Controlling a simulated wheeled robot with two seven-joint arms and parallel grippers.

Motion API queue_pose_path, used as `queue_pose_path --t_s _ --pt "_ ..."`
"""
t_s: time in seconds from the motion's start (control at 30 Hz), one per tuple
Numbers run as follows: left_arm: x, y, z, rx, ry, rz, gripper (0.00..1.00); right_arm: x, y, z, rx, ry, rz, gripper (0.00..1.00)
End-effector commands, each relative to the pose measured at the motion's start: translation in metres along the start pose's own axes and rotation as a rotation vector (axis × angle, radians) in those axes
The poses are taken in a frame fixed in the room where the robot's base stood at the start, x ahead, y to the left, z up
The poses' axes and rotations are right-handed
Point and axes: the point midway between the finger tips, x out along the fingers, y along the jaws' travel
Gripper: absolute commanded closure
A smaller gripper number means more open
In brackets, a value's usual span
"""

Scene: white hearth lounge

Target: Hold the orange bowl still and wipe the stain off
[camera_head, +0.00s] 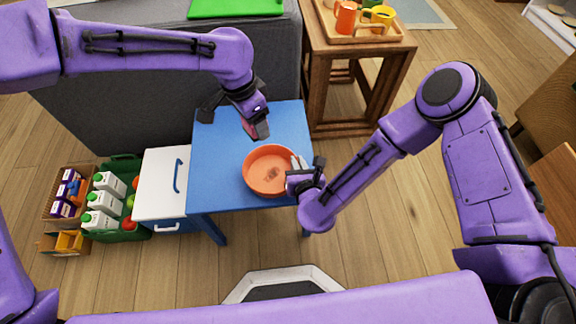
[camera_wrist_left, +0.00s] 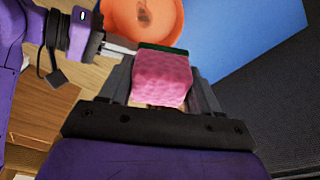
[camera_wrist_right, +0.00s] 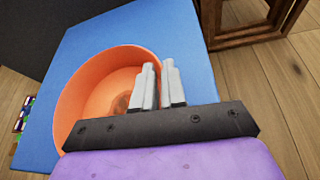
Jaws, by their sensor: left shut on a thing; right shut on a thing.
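The orange bowl (camera_head: 252,183) stands upright on the blue table (camera_head: 206,150), near its front right edge. A dark brown stain (camera_head: 271,174) is on the bowl's inside floor; it also shows in the right wrist view (camera_wrist_right: 121,104). My right gripper (camera_head: 299,168) is shut on the bowl's right rim, and its fingers (camera_wrist_right: 158,85) show close together there. My left gripper (camera_head: 258,128) is above the table behind the bowl, shut on a pink sponge with a dark green layer (camera_wrist_left: 163,76). The sponge is apart from the stain.
Crates with cartons (camera_head: 105,200) stand on the floor further left. A wooden side table (camera_head: 335,70) with a tray of mugs is behind right. A grey sofa (camera_head: 110,120) is behind. The table's left part is clear.

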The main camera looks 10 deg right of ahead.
Motion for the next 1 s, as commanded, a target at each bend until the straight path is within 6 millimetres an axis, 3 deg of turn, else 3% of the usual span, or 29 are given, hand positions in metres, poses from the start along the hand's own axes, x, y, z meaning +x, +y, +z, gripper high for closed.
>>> queue_pose_path --t_s 0.13,0.3,0.43,1.0 --pt "0.009 0.003 0.001 0.023 -0.004 0.005 0.67 0.000 0.000 0.000 0.000 0.000 0.000 1.00" --pt "0.062 0.028 0.009 0.209 -0.011 0.032 0.67 0.000 0.000 0.000 0.000 0.000 0.000 1.00" --pt "0.093 0.046 0.014 0.339 -0.003 0.054 0.67 0.000 0.000 0.000 0.000 0.000 0.000 1.00" --pt "0.144 0.053 0.022 0.388 0.003 0.062 0.67 0.000 0.000 0.000 0.000 0.000 0.000 1.00"
